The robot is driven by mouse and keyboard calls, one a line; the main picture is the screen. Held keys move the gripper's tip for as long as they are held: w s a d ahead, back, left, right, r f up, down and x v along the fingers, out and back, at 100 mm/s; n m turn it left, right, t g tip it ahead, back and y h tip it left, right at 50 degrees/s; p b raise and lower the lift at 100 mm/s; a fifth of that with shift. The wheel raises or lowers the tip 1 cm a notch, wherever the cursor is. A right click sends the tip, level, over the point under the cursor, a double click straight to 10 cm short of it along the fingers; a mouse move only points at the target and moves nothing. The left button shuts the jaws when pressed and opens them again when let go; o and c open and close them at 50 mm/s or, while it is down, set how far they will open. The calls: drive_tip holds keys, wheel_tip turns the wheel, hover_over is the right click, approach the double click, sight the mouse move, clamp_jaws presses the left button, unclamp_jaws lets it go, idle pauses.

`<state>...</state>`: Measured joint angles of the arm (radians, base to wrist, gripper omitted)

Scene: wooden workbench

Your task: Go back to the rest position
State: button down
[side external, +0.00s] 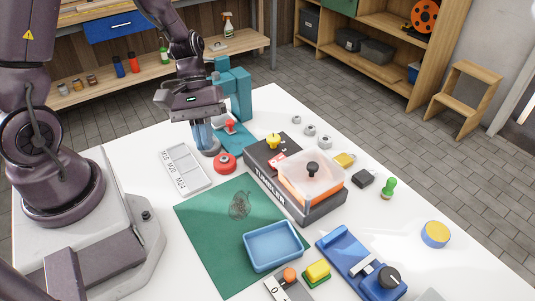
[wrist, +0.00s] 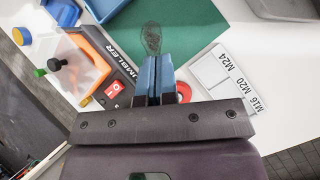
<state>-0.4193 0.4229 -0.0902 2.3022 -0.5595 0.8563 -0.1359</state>
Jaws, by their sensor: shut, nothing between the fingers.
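My gripper (side external: 204,138) points down above the far part of the white table, just in front of the teal press (side external: 236,88). Its blue fingers are together and empty, and they also show closed in the wrist view (wrist: 155,72). The fingertips are near a grey round piece in the side view; I cannot tell whether they touch it. The red round button (side external: 225,160) is close by on the right.
The tumbler (side external: 262,180) with its clear-lidded orange tub stands right of my gripper. The labelled M16/M20/M24 tray (side external: 183,168) lies to the left. A dark wire-like bundle (side external: 240,205) lies on the green mat (side external: 205,225), beside a blue tray (side external: 272,246).

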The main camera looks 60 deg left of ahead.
drive_tip(key=s+r+m+t+y, duration=0.1)
drive_tip(key=r+m+t+y, duration=0.1)
drive_tip(key=r, duration=0.5)
drive_tip(key=s+r+m+t+y, duration=0.2)
drive_tip(key=r+m+t, duration=0.1)
drive_tip(key=r+m, duration=0.2)
drive_tip(key=s+d+r+m+t+y, duration=0.1)
drive_tip(key=s+r+m+t+y, duration=0.1)
drive_tip(key=r, duration=0.6)
drive_tip(key=shift+s+r+m+t, duration=0.25)
drive_tip(key=shift+r+m+t, duration=0.05)
drive_tip(key=shift+m, duration=0.5)
